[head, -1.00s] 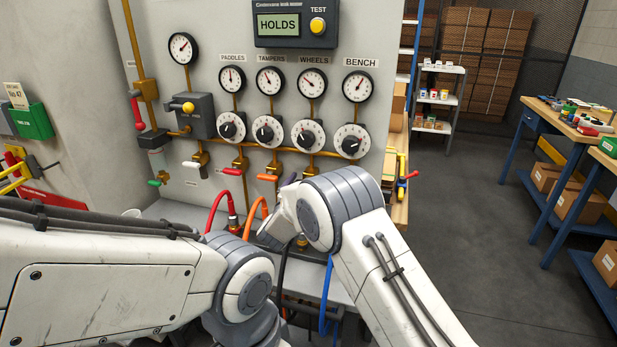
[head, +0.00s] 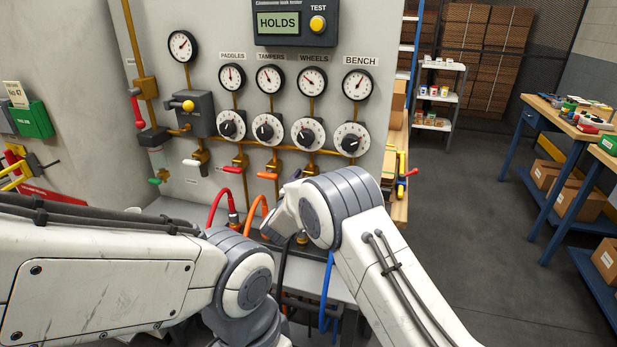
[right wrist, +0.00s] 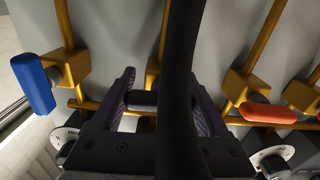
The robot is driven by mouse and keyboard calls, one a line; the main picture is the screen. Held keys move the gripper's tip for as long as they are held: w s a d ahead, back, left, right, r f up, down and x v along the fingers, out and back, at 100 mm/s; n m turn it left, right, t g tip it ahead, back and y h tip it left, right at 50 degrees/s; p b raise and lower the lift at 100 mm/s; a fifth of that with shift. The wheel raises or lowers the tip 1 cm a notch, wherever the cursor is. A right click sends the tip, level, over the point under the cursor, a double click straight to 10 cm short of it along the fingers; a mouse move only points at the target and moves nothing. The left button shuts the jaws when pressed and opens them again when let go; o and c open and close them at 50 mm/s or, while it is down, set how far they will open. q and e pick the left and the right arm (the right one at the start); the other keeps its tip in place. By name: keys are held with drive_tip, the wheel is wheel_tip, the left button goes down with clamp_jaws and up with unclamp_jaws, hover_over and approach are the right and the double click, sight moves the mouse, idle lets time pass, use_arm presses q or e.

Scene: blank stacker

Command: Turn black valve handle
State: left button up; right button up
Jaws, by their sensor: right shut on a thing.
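The black valve handle (right wrist: 140,100) lies crosswise between the purple fingers of my right gripper (right wrist: 160,92) in the right wrist view. The fingers are shut on it. A thick black hose passes in front and hides the handle's right part and some of the right finger. Its brass valve body (right wrist: 153,72) sits just above it.
Neighbouring valves have a red handle (head: 232,170), an orange handle (head: 267,176) and a blue handle (right wrist: 33,84). Red, orange and blue hoses hang below. Open floor lies right.

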drive_tip(key=n+p, duration=0.2)
drive_tip(key=n, duration=0.1)
drive_tip(key=shift+r+n, duration=0.1)
drive_tip(key=shift+n, duration=0.2)
drive_tip(key=n+p, duration=0.2)
drive_tip(key=n, duration=0.2)
drive_tip(key=shift+n, duration=0.3)
drive_tip(key=n+p, duration=0.1)
drive_tip(key=n, duration=0.3)
drive_tip(key=shift+n+p, duration=0.3)
drive_tip(key=shift+a+n+p, duration=0.1)
drive_tip(key=shift+n+p, duration=0.55)
drive_tip(key=shift+n, duration=1.55)
drive_tip(key=o, duration=1.2)
drive_tip(key=shift+o, duration=0.2)
drive_tip(key=shift+s, duration=0.15)
